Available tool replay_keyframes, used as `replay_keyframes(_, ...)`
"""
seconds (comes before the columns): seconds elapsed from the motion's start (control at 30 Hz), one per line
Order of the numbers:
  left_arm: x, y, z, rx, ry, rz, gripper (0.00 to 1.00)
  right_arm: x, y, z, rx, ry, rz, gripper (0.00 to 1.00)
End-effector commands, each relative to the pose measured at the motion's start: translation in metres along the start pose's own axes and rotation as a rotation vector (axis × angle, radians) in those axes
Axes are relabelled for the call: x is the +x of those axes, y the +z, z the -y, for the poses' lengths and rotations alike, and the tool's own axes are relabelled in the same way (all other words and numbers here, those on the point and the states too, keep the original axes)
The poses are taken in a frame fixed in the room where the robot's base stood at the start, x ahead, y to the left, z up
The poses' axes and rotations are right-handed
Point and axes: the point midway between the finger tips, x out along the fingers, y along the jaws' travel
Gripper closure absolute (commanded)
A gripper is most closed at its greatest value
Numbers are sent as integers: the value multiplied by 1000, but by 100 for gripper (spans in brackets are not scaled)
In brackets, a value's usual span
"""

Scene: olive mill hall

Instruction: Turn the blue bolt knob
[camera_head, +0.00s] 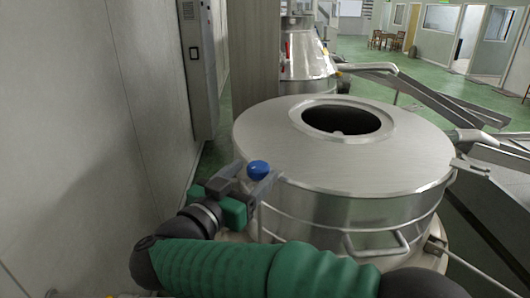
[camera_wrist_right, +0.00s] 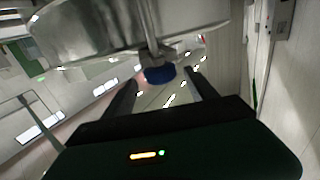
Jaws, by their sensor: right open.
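The blue bolt knob (camera_head: 258,170) sits at the left rim of a round steel vessel (camera_head: 400,165). In the right wrist view the knob (camera_wrist_right: 160,74) hangs on a metal stem below the vessel's wall (camera_wrist_right: 130,35). My right gripper (camera_head: 248,184) is at the knob in the head view, its arm curving in from the bottom. In the wrist view its two fingers (camera_wrist_right: 162,84) are spread, with the knob between or just beyond their tips and a gap on each side. Contact cannot be told. My left gripper is not in view.
The vessel's lid has a round dark opening (camera_head: 341,119). A side handle (camera_head: 378,244) sticks out from its front wall. A grey wall (camera_head: 95,120) stands close on the left. A second steel vessel (camera_head: 307,62) and metal chutes (camera_head: 425,95) are behind.

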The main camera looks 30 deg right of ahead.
Motion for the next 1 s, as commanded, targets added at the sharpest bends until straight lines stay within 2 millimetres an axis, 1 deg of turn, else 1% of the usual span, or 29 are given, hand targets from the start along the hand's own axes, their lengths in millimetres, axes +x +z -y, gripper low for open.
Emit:
replay_keyframes(0.03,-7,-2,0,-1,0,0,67,14,-3,-2,-2,5,2,34)
replay_keyframes(0.1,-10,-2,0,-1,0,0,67,30,-2,-1,-1,4,2,34)
replay_keyframes(0.23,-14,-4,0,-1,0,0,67,54,-1,-3,1,3,2,34)
replay_keyframes(0.4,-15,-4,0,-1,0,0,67,66,0,-3,3,0,1,34)
replay_keyframes(0.6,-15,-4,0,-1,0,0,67,66,1,-1,1,-1,1,34)
replay_keyframes(0.63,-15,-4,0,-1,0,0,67,66,1,-1,1,-1,1,35)
replay_keyframes(1.0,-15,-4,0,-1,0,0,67,65,0,-1,3,-2,-1,83)
